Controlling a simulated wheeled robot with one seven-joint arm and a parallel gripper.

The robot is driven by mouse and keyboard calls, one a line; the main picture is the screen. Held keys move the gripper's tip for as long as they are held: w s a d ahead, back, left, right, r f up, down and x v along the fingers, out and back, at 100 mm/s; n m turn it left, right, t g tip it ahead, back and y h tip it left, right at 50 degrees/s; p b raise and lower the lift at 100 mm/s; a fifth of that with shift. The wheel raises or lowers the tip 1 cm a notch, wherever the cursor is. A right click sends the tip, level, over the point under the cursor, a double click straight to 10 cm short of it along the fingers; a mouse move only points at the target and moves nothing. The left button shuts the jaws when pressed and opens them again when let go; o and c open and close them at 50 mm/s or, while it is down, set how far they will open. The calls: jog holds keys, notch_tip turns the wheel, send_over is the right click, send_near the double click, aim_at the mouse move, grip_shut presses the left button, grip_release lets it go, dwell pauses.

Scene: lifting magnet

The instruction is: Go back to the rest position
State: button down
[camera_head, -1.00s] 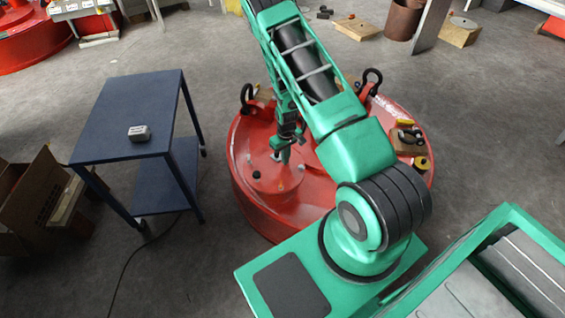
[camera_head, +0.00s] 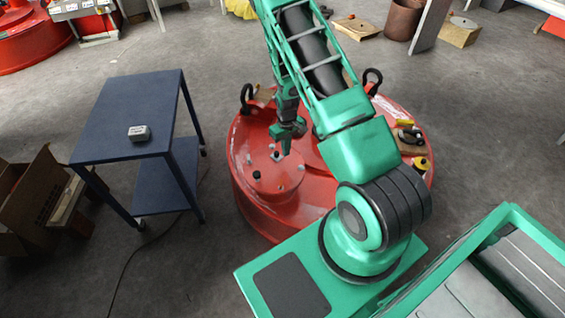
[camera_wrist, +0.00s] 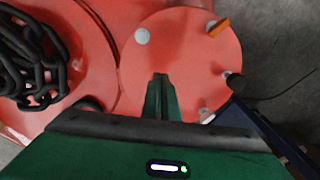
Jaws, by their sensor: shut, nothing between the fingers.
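My green gripper (camera_head: 288,143) hangs over the round red lifting magnet (camera_head: 240,205) in the head view, above its raised round cover. In the wrist view my gripper (camera_wrist: 160,80) is shut with its fingers together and nothing between them. Below it is the red cover (camera_wrist: 185,50), with a pale round spot, an orange piece (camera_wrist: 219,28) and several small fittings near its edge. A dark chain (camera_wrist: 35,50) lies on the magnet at the left of the wrist view. My arm hides part of the magnet in the head view.
A blue cart (camera_head: 125,100) with a small grey box (camera_head: 139,133) stands left of the magnet. A cardboard box (camera_head: 40,200) is at the far left. Shackles (camera_head: 371,80) stick up from the magnet. Grey floor lies open behind the cart.

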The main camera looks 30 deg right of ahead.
jog(key=shift+r, duration=0.6)
jog(key=s+d+r+m, duration=0.15)
jog(key=s+r, duration=0.25)
jog(key=r, duration=0.9)
jog(key=s+d+r+m, duration=0.15)
jog(key=s+r, duration=0.35)
jog(key=r, duration=0.9)
jog(key=s+a+r+m, duration=0.2)
jog(key=s+r, duration=0.5)
jog(key=s, duration=0.5)
jog(key=s+a+r+m, duration=0.1)
jog(key=s+a+r, duration=0.2)
jog(key=s+r, duration=0.4)
jog(key=s, duration=0.5)
jog(key=shift+a+r+m, duration=0.15)
jog(key=shift+r+m, duration=0.25)
